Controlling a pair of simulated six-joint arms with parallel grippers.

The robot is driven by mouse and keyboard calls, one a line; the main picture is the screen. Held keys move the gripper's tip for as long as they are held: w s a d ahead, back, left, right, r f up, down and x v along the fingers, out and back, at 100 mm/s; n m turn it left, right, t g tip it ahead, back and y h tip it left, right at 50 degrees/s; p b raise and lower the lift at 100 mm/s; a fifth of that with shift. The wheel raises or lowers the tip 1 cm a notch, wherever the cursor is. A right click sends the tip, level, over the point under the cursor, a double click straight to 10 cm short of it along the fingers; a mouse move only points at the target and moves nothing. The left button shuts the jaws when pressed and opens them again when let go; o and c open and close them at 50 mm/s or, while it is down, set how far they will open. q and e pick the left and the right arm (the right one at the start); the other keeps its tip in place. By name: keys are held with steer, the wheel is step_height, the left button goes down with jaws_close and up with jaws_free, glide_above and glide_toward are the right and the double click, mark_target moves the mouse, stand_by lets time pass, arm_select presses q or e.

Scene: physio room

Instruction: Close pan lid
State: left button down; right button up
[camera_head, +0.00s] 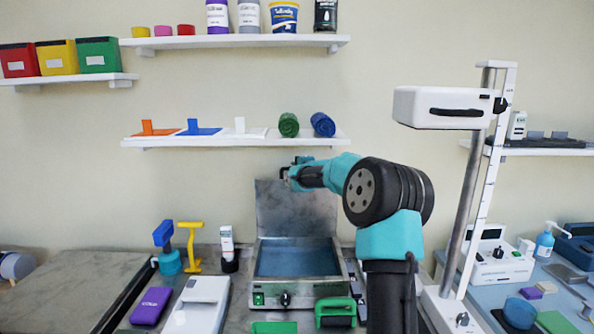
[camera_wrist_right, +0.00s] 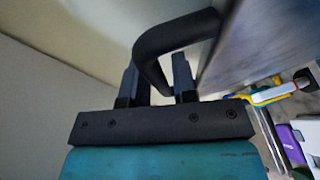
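The pan is a shallow metal box with a blue inside (camera_head: 297,258), on the table at the centre of the head view. Its grey metal lid (camera_head: 275,205) stands upright at the back edge, open. My right gripper (camera_head: 287,174) is at the lid's top edge. In the right wrist view, the dark lid handle (camera_wrist_right: 178,34) curves from the lid (camera_wrist_right: 262,45) down between the two fingers of my right gripper (camera_wrist_right: 157,80). The fingers stand apart with the handle between them, and a small gap shows beside the right finger. My left gripper is out of view.
A green-handled block (camera_head: 335,312) stands in front of the pan. Left of it are a white device (camera_head: 200,303), a purple box (camera_head: 151,306), a yellow stand (camera_head: 190,245) and a blue-teal tool (camera_head: 168,255). A wall shelf (camera_head: 235,140) runs above the lid. A scale column (camera_head: 478,190) stands right.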

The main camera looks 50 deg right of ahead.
jaws_close()
steer(key=shift+s+a, duration=0.1)
steer(key=shift+a, duration=0.1)
stand_by(0.3)
